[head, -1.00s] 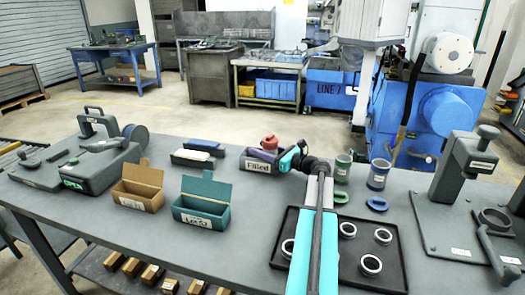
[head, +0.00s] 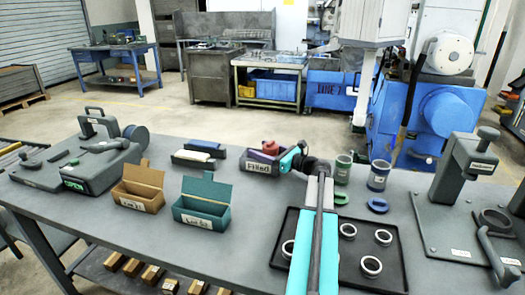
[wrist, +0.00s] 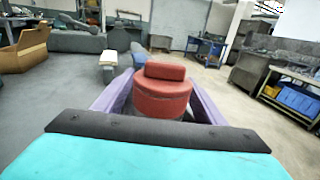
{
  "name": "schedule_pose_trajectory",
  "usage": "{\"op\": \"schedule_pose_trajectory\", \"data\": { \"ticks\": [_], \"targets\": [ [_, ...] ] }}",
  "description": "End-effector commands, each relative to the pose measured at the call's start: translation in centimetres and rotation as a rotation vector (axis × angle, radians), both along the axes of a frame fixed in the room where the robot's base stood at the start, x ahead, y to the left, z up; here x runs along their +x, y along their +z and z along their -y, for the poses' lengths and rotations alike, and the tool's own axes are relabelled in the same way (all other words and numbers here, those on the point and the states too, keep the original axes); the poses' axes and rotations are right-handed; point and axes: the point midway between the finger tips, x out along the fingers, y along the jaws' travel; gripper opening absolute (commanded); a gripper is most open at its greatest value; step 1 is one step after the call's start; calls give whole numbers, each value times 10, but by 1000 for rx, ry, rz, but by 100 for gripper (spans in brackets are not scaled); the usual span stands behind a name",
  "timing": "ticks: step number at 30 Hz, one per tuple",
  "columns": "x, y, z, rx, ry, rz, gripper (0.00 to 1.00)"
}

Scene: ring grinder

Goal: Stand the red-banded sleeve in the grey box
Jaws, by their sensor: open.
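My gripper (head: 290,158) is open, at the box's right end beside the red piece.
A brown box (head: 140,190) and a teal box (head: 203,205) stand to the left. A black tray (head: 395,270) holds several rings. A grey press (head: 455,180) stands far right.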

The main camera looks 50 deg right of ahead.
Motion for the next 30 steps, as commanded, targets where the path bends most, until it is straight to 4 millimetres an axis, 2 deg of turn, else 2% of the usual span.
{"op": "schedule_pose_trajectory", "data": {
  "ticks": [4,6,21,30],
  "targets": [
    [0,11,0,0,0,1,65],
    [-14,6,3,0,-3,1,65],
    [-93,6,16,0,-3,1,65],
    [-117,7,20,0,-2,1,65]
  ]
}}
